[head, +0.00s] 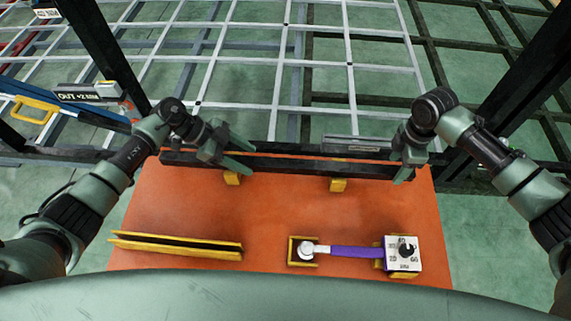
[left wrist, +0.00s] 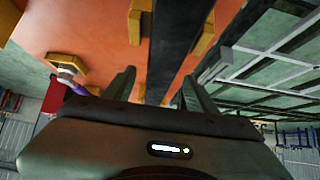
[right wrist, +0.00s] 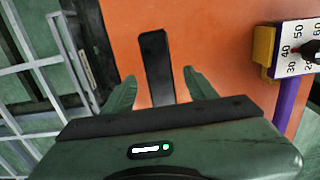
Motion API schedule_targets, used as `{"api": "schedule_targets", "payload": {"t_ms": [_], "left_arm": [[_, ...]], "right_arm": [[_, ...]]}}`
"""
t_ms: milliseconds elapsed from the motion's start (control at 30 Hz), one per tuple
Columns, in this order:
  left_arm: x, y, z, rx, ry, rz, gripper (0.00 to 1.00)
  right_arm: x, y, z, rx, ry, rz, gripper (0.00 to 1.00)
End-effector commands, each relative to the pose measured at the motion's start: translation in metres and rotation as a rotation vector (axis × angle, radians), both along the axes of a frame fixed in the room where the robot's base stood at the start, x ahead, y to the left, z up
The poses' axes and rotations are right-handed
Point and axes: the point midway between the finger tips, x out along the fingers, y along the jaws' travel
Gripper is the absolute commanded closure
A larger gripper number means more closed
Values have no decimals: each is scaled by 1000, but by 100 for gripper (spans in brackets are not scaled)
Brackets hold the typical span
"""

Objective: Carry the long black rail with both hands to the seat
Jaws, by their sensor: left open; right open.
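The long black rail (head: 290,166) lies along the far edge of the orange table, resting on two yellow blocks (head: 232,179) (head: 338,186). My left gripper (head: 238,157) is open near the rail's left part; in the left wrist view the rail (left wrist: 168,45) runs between the spread fingers (left wrist: 157,88). My right gripper (head: 405,172) is open near the rail's right end; in the right wrist view that end (right wrist: 156,62) shows between the open fingers (right wrist: 158,88). Neither gripper is closed on it.
On the orange table (head: 270,215) lie a yellow-sided slotted holder (head: 175,246) and a purple-handled tool (head: 355,251) with a dial box (head: 403,254). A pale grid frame (head: 250,75) stands beyond the table. Dark posts (head: 105,50) rise on both sides.

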Motion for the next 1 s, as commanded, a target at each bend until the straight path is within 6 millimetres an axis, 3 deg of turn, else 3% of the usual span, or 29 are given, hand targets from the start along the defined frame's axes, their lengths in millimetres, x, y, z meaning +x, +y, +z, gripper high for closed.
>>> {"api": "schedule_targets", "payload": {"t_ms": [200, 533, 733, 1000], "left_arm": [[0, -14, -14, -1, 1, 1, 43], [0, -16, -16, 0, 1, 1, 43], [0, -16, -16, 0, 1, 1, 98], [0, -16, -16, 0, 1, 1, 100]], "right_arm": [[0, 0, -20, 1, 0, 0, 43], [0, 0, -22, 0, -1, 1, 43], [0, 0, -22, 0, -1, 0, 98], [0, 0, -22, 1, -1, 0, 100]]}}
